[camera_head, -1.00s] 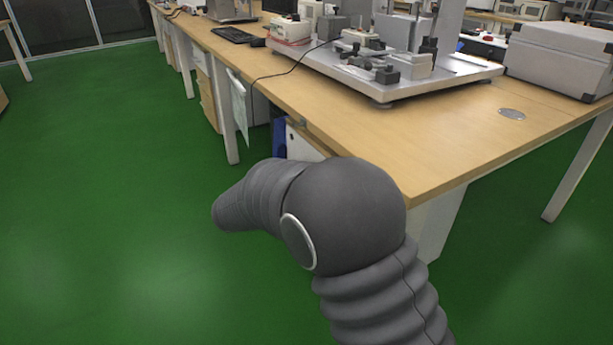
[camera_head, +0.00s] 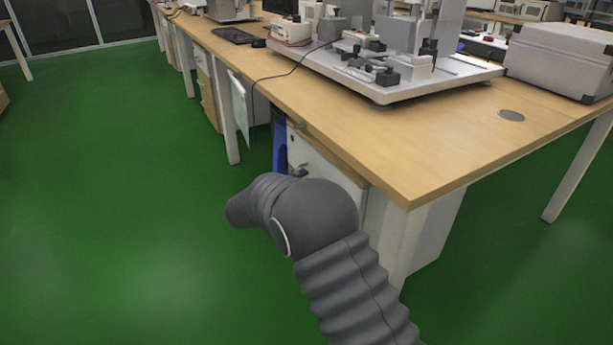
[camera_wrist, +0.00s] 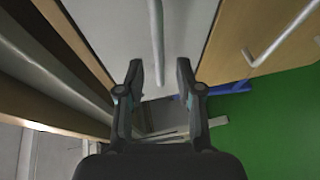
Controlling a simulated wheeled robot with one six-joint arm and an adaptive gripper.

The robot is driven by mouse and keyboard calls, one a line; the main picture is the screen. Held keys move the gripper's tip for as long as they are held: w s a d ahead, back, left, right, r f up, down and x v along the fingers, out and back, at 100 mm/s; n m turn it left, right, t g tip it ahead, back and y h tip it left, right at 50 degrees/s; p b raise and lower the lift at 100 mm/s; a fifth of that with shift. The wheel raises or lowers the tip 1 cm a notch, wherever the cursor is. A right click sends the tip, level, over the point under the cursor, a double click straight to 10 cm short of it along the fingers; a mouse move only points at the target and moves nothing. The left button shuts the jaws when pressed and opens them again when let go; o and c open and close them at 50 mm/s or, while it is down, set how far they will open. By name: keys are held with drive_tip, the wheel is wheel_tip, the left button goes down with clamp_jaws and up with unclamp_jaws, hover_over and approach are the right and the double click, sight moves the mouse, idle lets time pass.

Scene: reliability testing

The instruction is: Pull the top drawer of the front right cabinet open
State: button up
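The front right cabinet (camera_head: 322,163) stands under the near end of the bench, with its pale front partly hidden by my arm. In the wrist view the pale drawer front (camera_wrist: 192,30) fills the top middle, and a slim bar handle (camera_wrist: 157,40) runs down it. No gap shows around this front. My gripper (camera_wrist: 158,75) is open. The handle's end lies between its two fingers in the picture; I see no finger closed on it, and cannot tell the depth. In the head view my gripper is mostly hidden behind my arm.
A wood-coloured front (camera_wrist: 245,45) with another bar handle (camera_wrist: 283,38) is at the right in the wrist view. The wooden bench top (camera_head: 430,150) overhangs the cabinet and bears equipment. A bench leg (camera_head: 229,120) stands further left. Green floor (camera_head: 120,220) is clear at left.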

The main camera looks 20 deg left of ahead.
drive_tip(key=shift+x, duration=1.85)
clamp_jaws()
